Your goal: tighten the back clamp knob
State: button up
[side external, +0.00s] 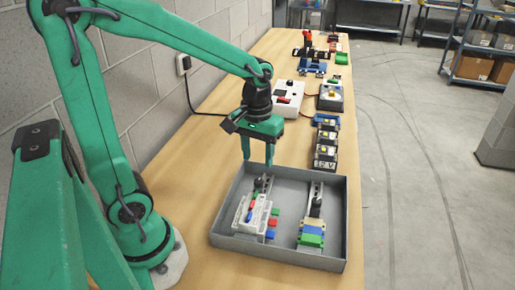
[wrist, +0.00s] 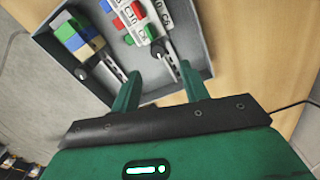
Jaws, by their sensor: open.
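My gripper (side external: 257,158) is open and points down over the back left part of the grey tray. Its two fingers show apart in the wrist view (wrist: 159,72). A black clamp knob (side external: 259,184) stands on the left rail, the farther back of two knobs, below the fingertips. In the wrist view this knob (wrist: 158,47) lies just ahead of the gap between the fingers, with nothing gripped. The second black knob (side external: 316,207) is on the right rail; it shows at the left in the wrist view (wrist: 81,73).
The grey tray (side external: 226,245) has raised walls around both rails. White, red, blue and green blocks (side external: 272,223) sit on the left rail, coloured blocks (side external: 312,236) on the right. Behind the tray stand yellow-topped units (side external: 325,150) and a white box (side external: 290,95).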

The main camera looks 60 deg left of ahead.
aim_at(258, 180)
jog(key=shift+d+f, duration=0.1)
jog(key=shift+f, duration=3.4)
grip_shut()
